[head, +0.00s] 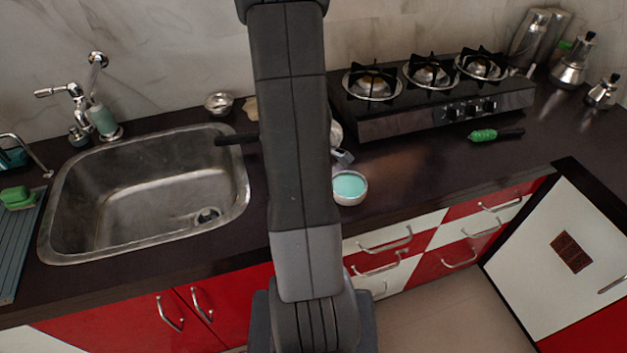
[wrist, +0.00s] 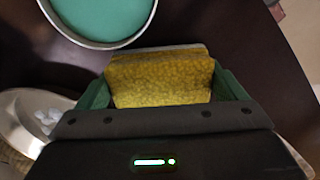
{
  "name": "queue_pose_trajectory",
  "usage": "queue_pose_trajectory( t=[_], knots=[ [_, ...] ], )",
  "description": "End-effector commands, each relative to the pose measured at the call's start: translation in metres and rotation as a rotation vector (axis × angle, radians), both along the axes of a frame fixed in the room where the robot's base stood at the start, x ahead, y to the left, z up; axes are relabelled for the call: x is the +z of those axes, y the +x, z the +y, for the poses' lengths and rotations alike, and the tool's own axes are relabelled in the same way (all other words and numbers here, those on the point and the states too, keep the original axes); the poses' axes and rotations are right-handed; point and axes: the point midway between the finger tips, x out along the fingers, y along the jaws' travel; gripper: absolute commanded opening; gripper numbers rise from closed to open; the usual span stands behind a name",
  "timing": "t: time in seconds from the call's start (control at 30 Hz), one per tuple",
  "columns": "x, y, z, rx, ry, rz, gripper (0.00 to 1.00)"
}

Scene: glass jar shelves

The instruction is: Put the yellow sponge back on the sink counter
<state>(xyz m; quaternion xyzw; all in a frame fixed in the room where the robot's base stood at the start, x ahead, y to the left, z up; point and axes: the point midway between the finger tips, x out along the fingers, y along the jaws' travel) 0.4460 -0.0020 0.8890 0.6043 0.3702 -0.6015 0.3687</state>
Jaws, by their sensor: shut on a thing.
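The yellow sponge (wrist: 160,80) shows in the wrist view, held between the green fingers of my gripper (wrist: 162,84), which is shut on it. The dark sink counter (head: 420,165) runs across the head view, and part of it also lies beyond the sponge in the wrist view (wrist: 245,35). I cannot tell whether the sponge touches the counter. In the head view my arm hides the sponge and most of my gripper. The metal sink (head: 150,185) is set into the counter at the left.
A white bowl with teal contents (head: 349,186) stands just right of my arm; it is close to the sponge in the wrist view (wrist: 95,15). A stove (head: 440,95) stands behind right. A green sponge (head: 17,197) sits at far left.

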Motion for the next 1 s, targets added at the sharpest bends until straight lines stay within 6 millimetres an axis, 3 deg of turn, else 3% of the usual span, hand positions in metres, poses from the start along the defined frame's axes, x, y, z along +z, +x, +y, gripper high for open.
queue_pose_trajectory(
  t=[1.0],
  knots=[
    [-0.0102,0.0000,0.0000,0.000,0.000,0.000,0.72]
  ],
)
